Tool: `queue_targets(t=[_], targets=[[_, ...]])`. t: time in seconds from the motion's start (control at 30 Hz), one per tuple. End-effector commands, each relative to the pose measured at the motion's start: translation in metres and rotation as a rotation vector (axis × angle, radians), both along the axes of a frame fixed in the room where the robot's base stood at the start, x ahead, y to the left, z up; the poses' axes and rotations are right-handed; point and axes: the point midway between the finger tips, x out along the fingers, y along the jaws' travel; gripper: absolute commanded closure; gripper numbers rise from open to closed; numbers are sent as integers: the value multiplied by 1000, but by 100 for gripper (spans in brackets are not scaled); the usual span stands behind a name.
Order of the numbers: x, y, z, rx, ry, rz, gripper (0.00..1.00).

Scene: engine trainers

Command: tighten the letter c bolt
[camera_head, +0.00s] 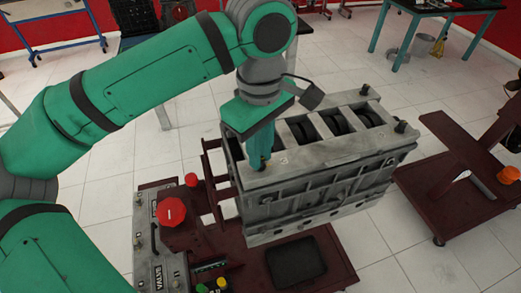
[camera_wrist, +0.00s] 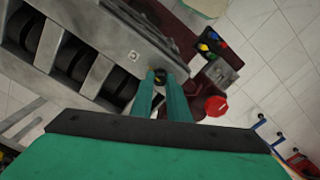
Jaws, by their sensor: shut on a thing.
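The grey engine block (camera_head: 330,190) stands on a dark red trolley, and its top also fills the upper left of the wrist view (camera_wrist: 110,45). My gripper (camera_head: 260,166) points down at the block's near left corner. In the wrist view its two green fingers (camera_wrist: 160,82) are shut on a dark bolt (camera_wrist: 160,75) at the block's corner. In the head view the fingers hide this bolt. A small pale label (camera_wrist: 133,56) lies on the block beside the bolt; its letter is too small to read surely.
Two other dark bolts stand at the block's right end, one at the back (camera_head: 364,89) and one nearer (camera_head: 400,123). A control box with a red knob (camera_head: 171,212) is left of the block. A second dark red stand (camera_head: 465,185) is to the right.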

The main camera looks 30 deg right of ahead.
Motion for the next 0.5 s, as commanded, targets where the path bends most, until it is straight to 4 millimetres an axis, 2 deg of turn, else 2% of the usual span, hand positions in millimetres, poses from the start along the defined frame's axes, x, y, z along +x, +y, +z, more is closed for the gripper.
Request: queue_targets(t=[0.3,0.33,0.37,0.4,0.5], targets=[[0,0,1,-1,-2,0,100],[0,0,1,-1,-2,0,78],[0,0,1,-1,-2,0,71],[0,0,1,-1,-2,0,66],[0,0,1,-1,-1,0,66]])
